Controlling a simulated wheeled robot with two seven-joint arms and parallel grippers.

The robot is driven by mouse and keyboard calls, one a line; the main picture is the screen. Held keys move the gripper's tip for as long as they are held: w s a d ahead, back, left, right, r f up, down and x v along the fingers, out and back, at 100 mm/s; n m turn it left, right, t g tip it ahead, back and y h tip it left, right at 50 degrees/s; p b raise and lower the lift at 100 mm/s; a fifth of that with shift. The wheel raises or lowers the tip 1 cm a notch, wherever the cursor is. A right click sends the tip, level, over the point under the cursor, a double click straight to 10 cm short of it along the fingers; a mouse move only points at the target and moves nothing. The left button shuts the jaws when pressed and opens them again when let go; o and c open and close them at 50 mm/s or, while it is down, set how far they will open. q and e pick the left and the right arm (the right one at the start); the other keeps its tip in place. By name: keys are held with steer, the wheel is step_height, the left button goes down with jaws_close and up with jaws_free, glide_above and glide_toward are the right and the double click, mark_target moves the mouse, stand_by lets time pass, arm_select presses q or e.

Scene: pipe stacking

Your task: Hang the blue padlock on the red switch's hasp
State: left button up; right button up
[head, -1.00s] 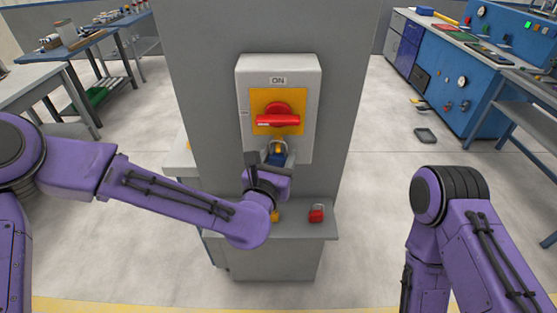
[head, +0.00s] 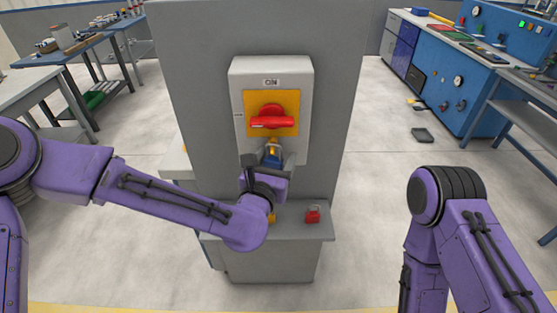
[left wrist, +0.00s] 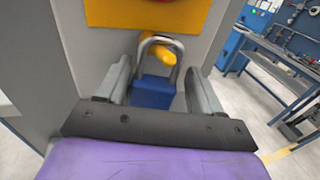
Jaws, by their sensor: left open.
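The blue padlock (head: 272,159) is below the red switch handle (head: 272,117) on the grey switch box. In the left wrist view the padlock body (left wrist: 153,93) hangs upright with its metal shackle around the yellow hasp (left wrist: 158,55), which pokes through the loop. My left gripper (left wrist: 158,75) is open, its two fingers on either side of the padlock with gaps visible. In the head view my left gripper (head: 268,170) is just below the hasp and partly hides the padlock. My right gripper is out of view; only my right arm shows.
A red padlock (head: 313,214) stands on the grey shelf (head: 300,232) below the switch. A yellow item (head: 272,217) beside it is partly hidden by my left arm. The grey panel (head: 200,60) rises behind the switch box.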

arm_select(q)
steer(key=shift+w+a, duration=0.25)
steer(key=shift+a, duration=0.15)
steer(key=shift+s+f+b, duration=0.1)
steer(key=shift+s+b, duration=0.15)
steer(key=shift+b, duration=0.05)
steer(key=s, duration=0.1)
steer(key=b, duration=0.1)
steer(key=s+a, duration=0.1)
steer(key=shift+s+a+f, duration=0.1)
steer(key=shift+s+f, duration=0.2)
glide_toward(269, 166)
steer(key=shift+w+d+r, duration=0.25)
steer(key=shift+d+r, duration=0.2)
steer(key=shift+d, duration=0.15)
